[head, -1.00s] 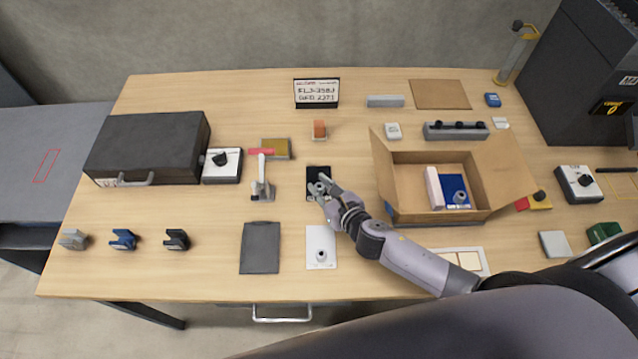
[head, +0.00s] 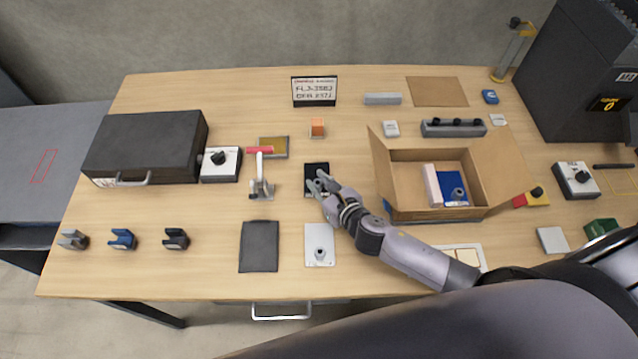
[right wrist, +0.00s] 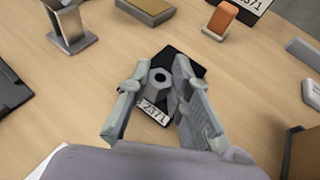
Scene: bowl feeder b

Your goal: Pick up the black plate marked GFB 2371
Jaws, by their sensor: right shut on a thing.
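The black plate (head: 316,169) lies near the middle of the table. In the right wrist view the black plate (right wrist: 187,61) has a grey hexagonal knob (right wrist: 159,82) on top and a white label (right wrist: 153,111) ending in 2371. My right gripper (head: 322,183) comes from the lower right; its fingers (right wrist: 158,88) are shut on the knob from both sides. They hide part of the plate. I cannot tell whether the plate is clear of the table. A sign (head: 314,91) at the back shows two lines of code. My left gripper is not in view.
An open carton (head: 408,172) stands right of the plate. A toggle clamp (head: 261,180) stands to the left. A white plate with a knob (head: 314,235) and a dark sheet (head: 259,246) lie in front. A small orange block on a stand (head: 317,127) is behind.

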